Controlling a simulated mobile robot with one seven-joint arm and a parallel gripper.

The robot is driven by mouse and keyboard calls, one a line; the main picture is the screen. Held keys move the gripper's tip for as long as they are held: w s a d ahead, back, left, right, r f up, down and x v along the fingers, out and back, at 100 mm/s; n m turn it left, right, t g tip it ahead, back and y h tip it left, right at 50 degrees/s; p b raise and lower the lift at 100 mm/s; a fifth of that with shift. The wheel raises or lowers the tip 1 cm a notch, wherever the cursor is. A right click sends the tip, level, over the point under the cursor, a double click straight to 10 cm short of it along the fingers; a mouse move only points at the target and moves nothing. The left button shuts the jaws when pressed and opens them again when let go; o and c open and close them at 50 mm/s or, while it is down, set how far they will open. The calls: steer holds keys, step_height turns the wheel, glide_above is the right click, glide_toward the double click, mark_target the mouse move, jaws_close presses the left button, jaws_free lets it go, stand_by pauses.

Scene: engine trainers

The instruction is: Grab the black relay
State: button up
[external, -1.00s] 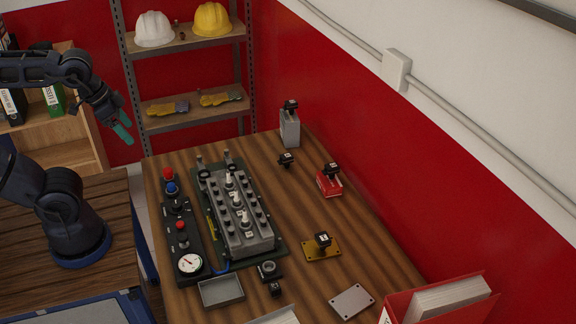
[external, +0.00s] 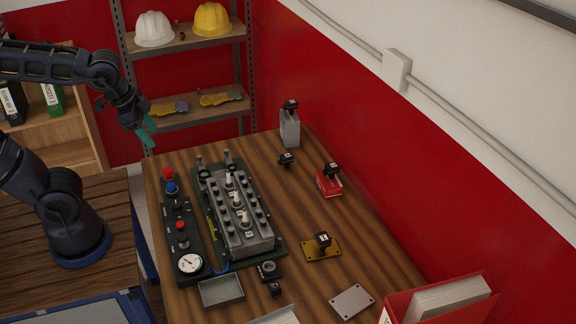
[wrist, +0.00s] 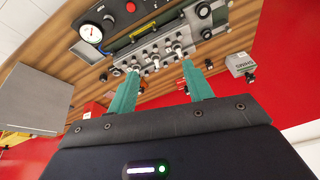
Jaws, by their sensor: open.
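Several small black parts with pale labels look like relays. One stands on the bare wood (external: 286,159), one is on a grey box (external: 290,104), one on a red box (external: 332,168) and one on a yellow plate (external: 322,240). Another small black part (external: 275,289) lies near the front. I cannot tell which is the task's relay. My gripper (external: 147,129) is open and empty, in the air left of the table's far end, apart from all of them. In the wrist view its teal fingers (wrist: 160,67) are spread.
An engine block (external: 238,215) and a control panel with a gauge (external: 190,263) fill the table's left side. A grey tray (external: 221,290), metal plate (external: 351,301) and red binder (external: 440,302) are at the front. Shelves (external: 185,112) stand behind. The table's middle right has bare wood.

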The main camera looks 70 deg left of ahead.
steer(key=w+d+f+m, duration=0.3)
steer(key=w+d+m, duration=0.15)
steer(key=w, duration=0.35)
steer(key=m+g+h, duration=0.4)
steer(key=m+h, duration=0.1)
steer(key=m, duration=0.6)
glide_toward(274, 285)
steer(key=d, duration=0.1)
steer(key=x, duration=0.4)
steer(key=shift+s, duration=0.15)
steer(key=shift+n, duration=0.25)
steer(key=shift+a+x, duration=0.2)
steer(key=shift+x, duration=1.3)
steer(key=shift+a+x, duration=0.2)
steer(key=shift+x, duration=1.25)
steer(key=shift+w+f, duration=0.2)
steer(key=shift+c, duration=0.2)
steer(key=c, duration=1)
